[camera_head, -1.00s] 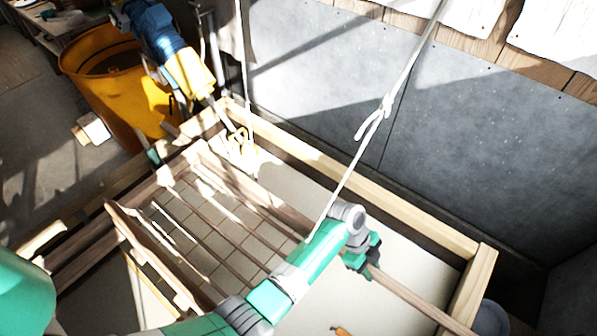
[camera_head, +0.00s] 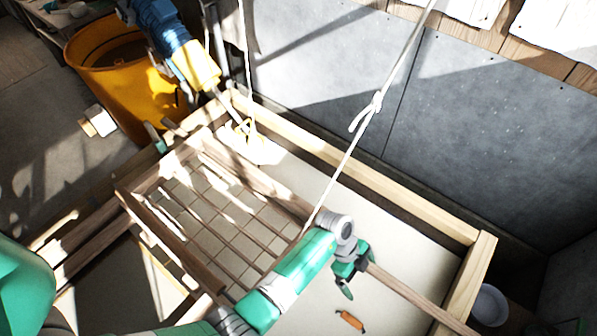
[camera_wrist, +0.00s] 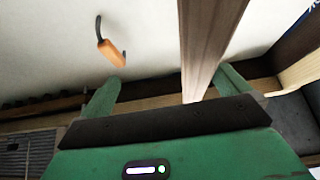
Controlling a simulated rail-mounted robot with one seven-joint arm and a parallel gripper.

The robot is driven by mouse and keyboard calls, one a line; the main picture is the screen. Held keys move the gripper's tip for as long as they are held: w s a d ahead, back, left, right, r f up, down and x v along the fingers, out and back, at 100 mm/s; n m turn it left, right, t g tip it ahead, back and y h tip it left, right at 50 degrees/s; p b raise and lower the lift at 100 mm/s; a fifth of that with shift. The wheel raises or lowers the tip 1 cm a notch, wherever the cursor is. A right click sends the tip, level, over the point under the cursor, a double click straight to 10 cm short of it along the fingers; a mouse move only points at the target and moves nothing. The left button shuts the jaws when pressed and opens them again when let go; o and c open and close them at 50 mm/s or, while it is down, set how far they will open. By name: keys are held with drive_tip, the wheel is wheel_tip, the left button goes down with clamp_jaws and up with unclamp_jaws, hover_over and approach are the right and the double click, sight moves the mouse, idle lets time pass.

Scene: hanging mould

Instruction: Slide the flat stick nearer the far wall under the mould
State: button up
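The mould (camera_head: 255,178), a wooden frame with a grid of bars, sits at the left inside a larger timber frame (camera_head: 350,170). A flat stick (camera_head: 420,303) runs from my gripper (camera_head: 352,275) to the lower right, over the timber frame's right end. My arm hides its other end, so I cannot tell how far it reaches under the mould. In the wrist view the stick (camera_wrist: 205,45) passes between the spread fingers of my gripper (camera_wrist: 165,90), close to the right finger and well apart from the left one.
A white rope (camera_head: 345,160) slants down beside my wrist. An orange-handled tool (camera_head: 349,321) lies on the pale bed, also visible in the wrist view (camera_wrist: 110,50). A bowl (camera_head: 488,303) stands beyond the right end. A grey wall (camera_head: 480,130) closes the back.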

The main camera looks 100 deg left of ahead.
drive_tip(key=s+d+r+p, duration=0.1)
drive_tip(key=s+d+r, duration=0.4)
drive_tip(key=s+d, duration=0.5)
drive_tip(key=shift+s+d, duration=0.4)
drive_tip(key=shift+d, duration=0.55)
